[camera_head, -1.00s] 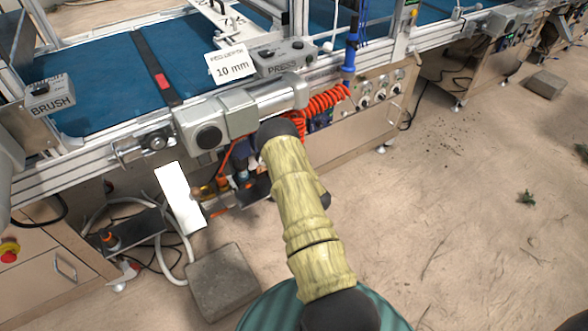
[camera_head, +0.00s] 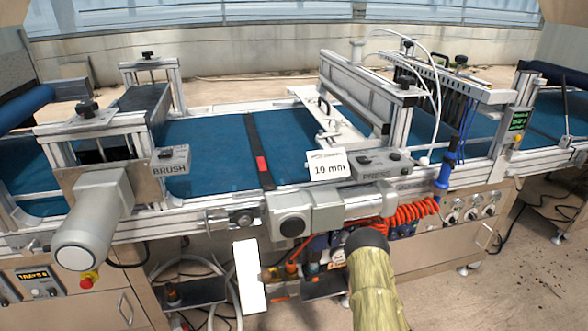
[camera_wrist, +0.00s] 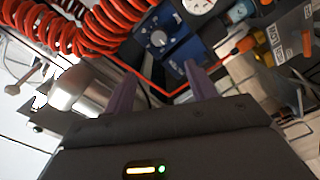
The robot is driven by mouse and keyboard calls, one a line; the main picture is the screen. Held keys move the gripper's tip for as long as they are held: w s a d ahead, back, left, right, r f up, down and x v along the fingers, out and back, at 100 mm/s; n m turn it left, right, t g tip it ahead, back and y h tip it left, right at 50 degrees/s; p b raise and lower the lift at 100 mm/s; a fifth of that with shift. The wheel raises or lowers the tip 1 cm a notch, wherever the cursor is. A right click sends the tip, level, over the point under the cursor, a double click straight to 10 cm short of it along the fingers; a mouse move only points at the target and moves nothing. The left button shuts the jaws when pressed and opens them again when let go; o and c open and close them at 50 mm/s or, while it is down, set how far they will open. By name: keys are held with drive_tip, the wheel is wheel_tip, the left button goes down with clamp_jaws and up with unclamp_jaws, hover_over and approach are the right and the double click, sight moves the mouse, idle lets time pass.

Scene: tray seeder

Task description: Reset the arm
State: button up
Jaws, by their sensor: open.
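My gripper (camera_wrist: 163,90) shows in the wrist view with its two purple-grey fingers apart and nothing between them. It points at the side of the seeder, where a blue regulator box (camera_wrist: 165,40) and a coiled red hose (camera_wrist: 85,25) show beyond the fingers. In the head view only my yellowish arm link is visible at the bottom, in front of the machine; the gripper itself is hidden there.
The tray seeder has a blue belt (camera_head: 205,150), a BRUSH control box (camera_head: 172,160) and a PRESS control box (camera_head: 385,162). A grey motor (camera_head: 292,215) and the red coiled hose (camera_head: 412,212) jut out near my arm. Floor is free at the lower right.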

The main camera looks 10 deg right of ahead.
drive_tip(key=w+a+r+m+g+h, duration=0.1)
drive_tip(key=w+r+m+g+h, duration=0.2)
drive_tip(key=w+r+m, duration=0.3)
drive_tip(key=s+a+r+m+g, duration=0.3)
drive_tip(key=s+a+r+g, duration=0.1)
drive_tip(key=a+r, duration=0.25)
drive_tip(key=s+a+r+m+g+y, duration=0.1)
drive_tip(key=s+a+r+g, duration=0.2)
drive_tip(key=s+a, duration=0.3)
drive_tip(key=s+a+r+m+g+y, duration=0.1)
drive_tip(key=s+a+r+g, duration=0.2)
drive_tip(key=s, duration=0.6)
drive_tip(key=s+a+r+m+g, duration=0.1)
drive_tip(key=s+a+r+g, duration=0.1)
drive_tip(key=s+a+r, duration=0.4)
drive_tip(key=w+d+p+v, duration=0.1)
drive_tip(key=w+p+v, duration=0.1)
drive_tip(key=p+v, duration=1.1)
drive_tip(key=w+d+r+p+v, duration=0.1)
drive_tip(key=w+p+v, duration=0.2)
drive_tip(key=p+v, duration=1)
drive_tip(key=r+p, duration=0.1)
drive_tip(key=p, duration=0.2)
drive_tip(key=shift+w, duration=0.2)
drive_tip(key=shift+d+f, duration=0.1)
drive_tip(key=shift+f, duration=0.05)
